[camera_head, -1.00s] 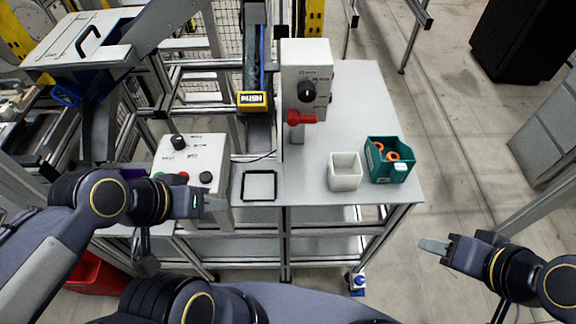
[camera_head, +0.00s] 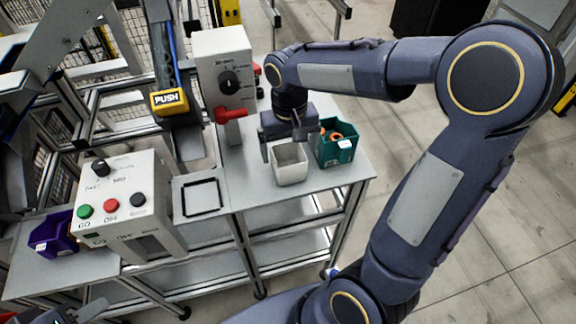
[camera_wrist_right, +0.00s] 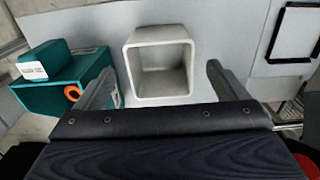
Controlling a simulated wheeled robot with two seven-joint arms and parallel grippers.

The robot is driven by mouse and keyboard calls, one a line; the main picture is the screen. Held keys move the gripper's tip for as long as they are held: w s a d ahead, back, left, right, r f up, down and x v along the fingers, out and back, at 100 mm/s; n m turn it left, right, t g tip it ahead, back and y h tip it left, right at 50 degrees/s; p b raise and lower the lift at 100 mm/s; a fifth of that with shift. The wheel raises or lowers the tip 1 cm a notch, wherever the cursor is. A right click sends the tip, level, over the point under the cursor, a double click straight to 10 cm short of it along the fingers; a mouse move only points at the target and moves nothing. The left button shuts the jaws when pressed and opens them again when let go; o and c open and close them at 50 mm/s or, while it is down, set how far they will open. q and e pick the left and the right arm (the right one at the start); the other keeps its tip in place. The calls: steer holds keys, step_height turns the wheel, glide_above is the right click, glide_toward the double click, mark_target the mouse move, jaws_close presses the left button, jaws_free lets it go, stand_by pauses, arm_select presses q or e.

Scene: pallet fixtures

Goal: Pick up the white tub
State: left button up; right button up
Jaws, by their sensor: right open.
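The white tub (camera_head: 290,172) is a square, open-topped container standing upright on the grey table, and it looks empty. In the right wrist view the tub (camera_wrist_right: 160,35) is seen from above, opening towards the camera. My right gripper (camera_head: 288,142) is over the tub, pointing down. In the wrist view its two fingers (camera_wrist_right: 160,84) are apart, one on each side of the tub, with nothing held. I cannot tell whether the fingertips are below the rim. My left gripper (camera_head: 88,310) is partly visible at the bottom left edge; its jaws are unclear.
A teal bin (camera_head: 338,150) with orange parts stands close beside the tub, near one right finger (camera_wrist_right: 62,88). A control box with a red handle (camera_head: 230,114) stands behind. A black square frame (camera_head: 197,196) lies to the left, near a button box (camera_head: 125,190).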

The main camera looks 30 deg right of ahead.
mark_target(289, 163)
step_height(289, 163, down, 6)
steer(key=shift+w+f, duration=0.1)
steer(key=shift+w, duration=0.05)
steer(key=c, duration=1.1)
